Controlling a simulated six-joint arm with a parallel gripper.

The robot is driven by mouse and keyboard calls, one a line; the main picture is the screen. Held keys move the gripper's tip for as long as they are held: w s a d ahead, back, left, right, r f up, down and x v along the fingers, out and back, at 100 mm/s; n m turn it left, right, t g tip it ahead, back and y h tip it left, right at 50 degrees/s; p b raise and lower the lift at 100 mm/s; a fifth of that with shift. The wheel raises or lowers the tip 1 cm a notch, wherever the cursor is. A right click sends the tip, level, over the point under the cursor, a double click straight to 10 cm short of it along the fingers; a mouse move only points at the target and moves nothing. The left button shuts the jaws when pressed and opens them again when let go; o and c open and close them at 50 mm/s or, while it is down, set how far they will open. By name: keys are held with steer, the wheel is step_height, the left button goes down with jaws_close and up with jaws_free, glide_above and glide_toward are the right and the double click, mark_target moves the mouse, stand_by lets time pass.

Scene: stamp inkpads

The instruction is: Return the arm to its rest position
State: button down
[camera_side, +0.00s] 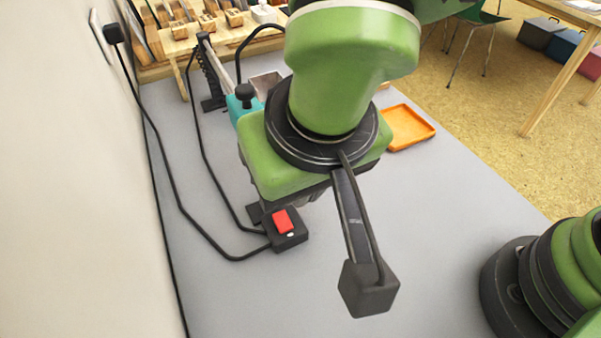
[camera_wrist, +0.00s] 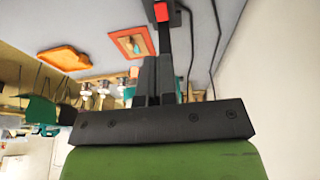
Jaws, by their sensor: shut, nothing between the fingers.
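My gripper (camera_wrist: 156,62) shows in the wrist view as two dark fingers side by side, shut with nothing between them. In the side view my green wrist hides most of it; the fingertips cannot be made out there. The wrist is over the grey table (camera_side: 440,215), and the gripper appears clear of the objects.
A black box with a red switch (camera_side: 285,228) and cables lies left of my wrist. A teal object with a black knob (camera_side: 243,98) stands behind it. An orange tray (camera_side: 407,127) is at the right edge. A wall (camera_side: 70,200) borders the left.

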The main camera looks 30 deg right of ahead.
steer(key=s+d+r+m+t+y, duration=0.1)
steer(key=d+r+m, duration=0.1)
steer(key=d+r, duration=0.65)
steer(key=d+r+m+y, duration=0.1)
steer(key=d+r, duration=0.4)
steer(key=d, duration=0.6)
steer(key=s+d+m+t, duration=0.1)
steer(key=s+d+t, duration=0.1)
steer(key=s+d, duration=0.3)
steer(key=shift+s+r+t, duration=0.25)
steer(key=shift+s+t, duration=0.15)
steer(key=shift+s, duration=0.2)
